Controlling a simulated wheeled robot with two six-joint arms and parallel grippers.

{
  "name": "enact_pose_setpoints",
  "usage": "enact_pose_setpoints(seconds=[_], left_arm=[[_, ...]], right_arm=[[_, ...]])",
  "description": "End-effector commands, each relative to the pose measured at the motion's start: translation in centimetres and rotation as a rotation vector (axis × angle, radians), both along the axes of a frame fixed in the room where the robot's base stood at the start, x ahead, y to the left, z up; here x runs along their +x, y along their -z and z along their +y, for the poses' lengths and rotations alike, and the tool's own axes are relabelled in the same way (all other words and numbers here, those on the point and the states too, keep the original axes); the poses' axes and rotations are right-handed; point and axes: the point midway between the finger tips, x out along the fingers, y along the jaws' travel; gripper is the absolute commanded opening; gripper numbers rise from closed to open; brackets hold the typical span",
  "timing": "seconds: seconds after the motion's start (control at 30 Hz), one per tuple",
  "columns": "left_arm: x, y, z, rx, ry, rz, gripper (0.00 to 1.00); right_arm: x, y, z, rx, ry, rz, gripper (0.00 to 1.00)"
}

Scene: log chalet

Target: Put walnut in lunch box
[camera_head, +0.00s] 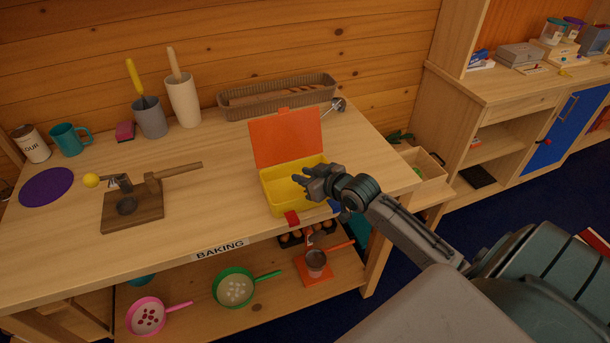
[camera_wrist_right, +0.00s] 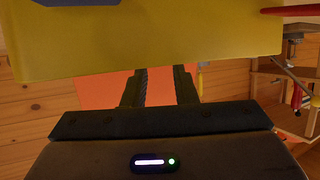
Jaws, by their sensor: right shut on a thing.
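The lunch box (camera_head: 278,200) is yellow and stands near the front right of the table, its orange lid (camera_head: 287,137) raised. My right gripper (camera_head: 307,184) is at the box's right side. In the right wrist view, its fingers (camera_wrist_right: 160,88) pass behind the near yellow wall (camera_wrist_right: 150,45), which hides their tips. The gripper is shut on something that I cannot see. I cannot make out the walnut for certain in either view. My left gripper is not in view.
A wooden board with a mallet (camera_head: 152,187) lies left on the table (camera_head: 215,185). A long basket (camera_head: 240,110) and utensil cups (camera_head: 184,103) stand at the back. A red piece (camera_head: 292,218) and a blue piece (camera_head: 334,206) are by the box's front. Pans (camera_head: 235,288) stand on the lower shelf.

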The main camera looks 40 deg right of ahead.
Motion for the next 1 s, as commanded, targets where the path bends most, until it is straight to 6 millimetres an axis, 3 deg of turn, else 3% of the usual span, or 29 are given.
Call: enact_pose_setpoints(seconds=[0.13,0.87,0.9,1.0], left_arm=[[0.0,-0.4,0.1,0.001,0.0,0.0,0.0],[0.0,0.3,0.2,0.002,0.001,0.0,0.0],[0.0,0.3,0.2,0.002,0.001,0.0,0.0],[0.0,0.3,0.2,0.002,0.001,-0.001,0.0]], right_arm=[[0.0,1.0,0.0,0.001,0.0,0.0,0.05],[0.0,2.3,0.0,-0.001,0.0,0.0,0.05],[0.0,2.3,0.0,-0.001,0.0,0.0,0.31],[-0.1,2.3,0.0,0.0,0.0,0.001,0.47]])
